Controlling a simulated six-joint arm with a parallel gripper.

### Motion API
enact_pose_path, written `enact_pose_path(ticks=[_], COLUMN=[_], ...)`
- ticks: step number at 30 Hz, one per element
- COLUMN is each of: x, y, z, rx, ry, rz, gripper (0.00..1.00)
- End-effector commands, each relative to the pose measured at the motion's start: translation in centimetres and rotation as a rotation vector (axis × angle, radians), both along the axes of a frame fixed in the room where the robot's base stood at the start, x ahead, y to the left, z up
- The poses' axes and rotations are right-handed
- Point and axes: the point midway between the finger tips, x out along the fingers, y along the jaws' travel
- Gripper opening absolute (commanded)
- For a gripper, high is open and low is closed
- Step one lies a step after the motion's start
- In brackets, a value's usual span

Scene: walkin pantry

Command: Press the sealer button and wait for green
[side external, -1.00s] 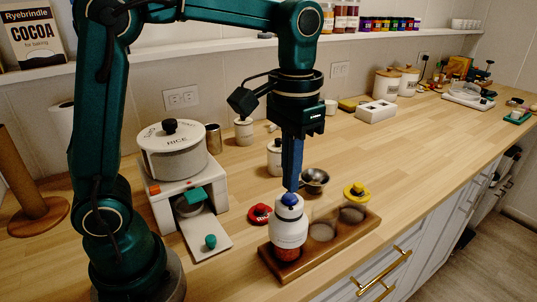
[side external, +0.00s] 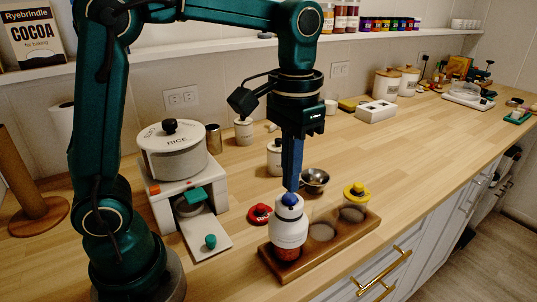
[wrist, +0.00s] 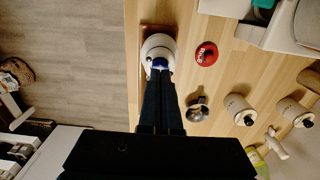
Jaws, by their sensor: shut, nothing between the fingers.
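The white sealer (side external: 289,226) sits upright on a jar with red-brown contents (side external: 286,254) at the left end of a wooden tray. Its blue button (side external: 289,200) is on top, and it also shows in the wrist view (wrist: 160,63). My gripper (side external: 291,190) is shut and empty, pointing straight down, its fingertips at the button and seemingly touching it. I cannot tell how far the button is pressed. In the wrist view my gripper (wrist: 160,73) covers part of the sealer (wrist: 155,46). No green light shows on the sealer.
The wooden tray (side external: 345,237) also carries a yellow-lidded jar (side external: 355,193). A white machine with a rice pot (side external: 172,150) is left.

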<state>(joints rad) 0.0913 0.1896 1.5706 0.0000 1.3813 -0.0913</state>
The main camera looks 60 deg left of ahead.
Motion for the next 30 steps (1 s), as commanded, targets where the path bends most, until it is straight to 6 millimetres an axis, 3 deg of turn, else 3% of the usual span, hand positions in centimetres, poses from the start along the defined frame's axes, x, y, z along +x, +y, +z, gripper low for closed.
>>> enact_pose_path(ticks=[13,30], x=[0.0,0.0], y=[0.0,0.0], z=[-0.2,-1.8], rx=[0.000,0.000], ry=[0.001,0.001], rz=[0.000,0.000], gripper=[0.00,0.00])
